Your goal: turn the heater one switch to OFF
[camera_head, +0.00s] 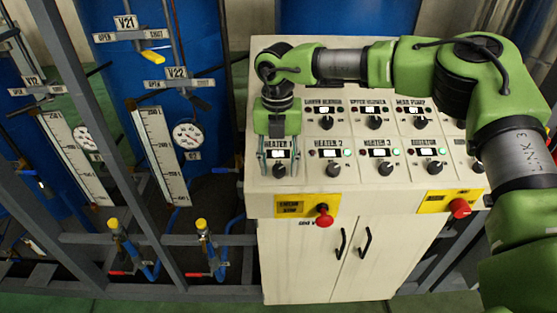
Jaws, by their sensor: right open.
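The heater one switch (279,171) is a black knob in the lower left of the cream control panel, below the label "HEATER 1". My right gripper (278,165) points down over it, with its two thin fingers apart, one on each side of the label area. The fingertips are close to the knob; I cannot tell whether they touch it. The gripper's green body hides part of the panel above the label. The way the knob points is too small to tell. My left gripper is not in view.
Beside it are the heater 2 knob (333,169), the heater 3 knob (385,168) and more knobs above. Red emergency buttons (324,218) sit on yellow plates at the panel's front. A grey frame with gauges and valves stands at left. Cabinet doors (338,258) are below.

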